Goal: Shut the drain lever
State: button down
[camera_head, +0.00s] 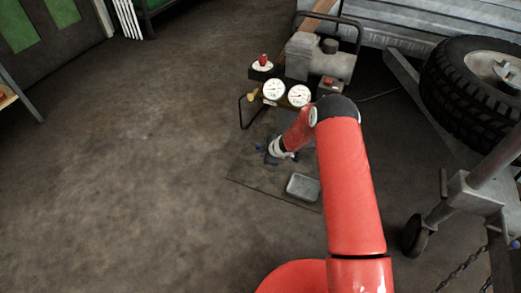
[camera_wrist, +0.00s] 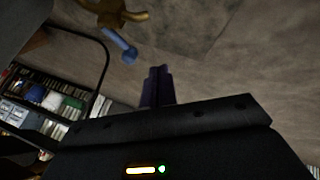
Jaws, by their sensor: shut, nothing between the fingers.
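The drain lever (camera_wrist: 122,46) shows in the wrist view as a short blue handle with a rounded end, joined to a brass valve body (camera_wrist: 113,12) at the top edge. My gripper (camera_wrist: 157,72) has its dark fingers together with nothing between them. In the picture the fingertips are right of and below the lever's rounded end, with a visible gap.
Two round gauges (camera_head: 273,90) and a red knob (camera_head: 263,61) sit above my gripper. A grey metal tray (camera_head: 302,187) lies on a dark mat (camera_head: 250,172). A tyre (camera_head: 470,85) and a wheeled stand (camera_head: 470,190) are on the right. The floor at left is clear.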

jog(key=w+a+f, duration=0.2)
jog(key=w, duration=0.3)
jog(key=shift+w+f, duration=0.15)
jog(key=shift+f, duration=0.25)
